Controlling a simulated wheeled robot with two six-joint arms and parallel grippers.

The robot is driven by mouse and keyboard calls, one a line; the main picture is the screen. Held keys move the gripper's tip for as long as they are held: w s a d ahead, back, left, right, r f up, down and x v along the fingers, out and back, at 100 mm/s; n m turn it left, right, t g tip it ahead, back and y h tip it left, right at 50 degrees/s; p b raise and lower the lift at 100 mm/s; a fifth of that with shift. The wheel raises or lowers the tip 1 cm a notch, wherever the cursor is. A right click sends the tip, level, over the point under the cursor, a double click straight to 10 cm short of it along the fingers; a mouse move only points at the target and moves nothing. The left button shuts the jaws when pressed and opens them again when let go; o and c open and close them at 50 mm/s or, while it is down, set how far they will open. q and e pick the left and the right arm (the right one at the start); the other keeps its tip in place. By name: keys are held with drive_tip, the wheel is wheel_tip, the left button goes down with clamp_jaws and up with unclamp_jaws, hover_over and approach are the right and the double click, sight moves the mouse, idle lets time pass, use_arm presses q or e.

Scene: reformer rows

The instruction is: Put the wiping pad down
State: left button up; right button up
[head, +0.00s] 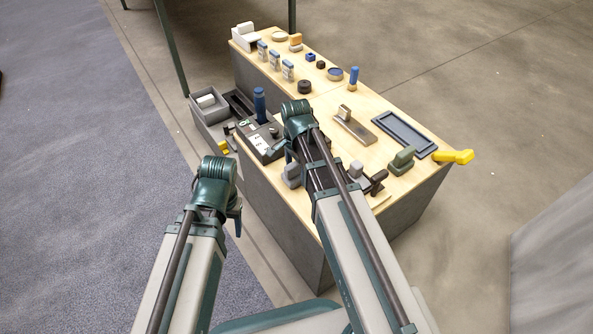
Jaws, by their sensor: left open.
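I cannot tell for certain which object is the wiping pad. A grey block with a rounded top (292,175) stands at the near left edge of the wooden table, and a green block with a raised grip (402,160) stands near the right edge. My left gripper (238,220) is off the table's left side, low and apart from everything, with no object visible in it. My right gripper (283,152) hangs over the near left of the table, above the grey block and beside a dark device. Its fingers are small and partly hidden by my arm.
A grey bin (212,115) stands at the left.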

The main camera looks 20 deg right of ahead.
sight(296, 163)
drive_tip(key=shift+o, duration=0.9)
drive_tip(key=shift+r, duration=0.15)
wheel_tip(296, 163, up, 12)
drive_tip(key=p, duration=1.2)
drive_tip(key=shift+r, duration=0.1)
drive_tip(key=s+a+n+h, duration=0.1)
drive_tip(key=s+a+n, duration=0.9)
drive_tip(key=s+n, duration=0.4)
drive_tip(key=n, duration=0.3)
drive_tip(key=shift+s+a+n, duration=0.15)
drive_tip(key=shift+a+n, duration=0.05)
drive_tip(key=shift+n, duration=0.2)
drive_tip(key=shift+r, duration=0.1)
wheel_tip(296, 163, up, 26)
drive_tip(key=p, duration=2.7)
drive_tip(key=shift+r, duration=0.25)
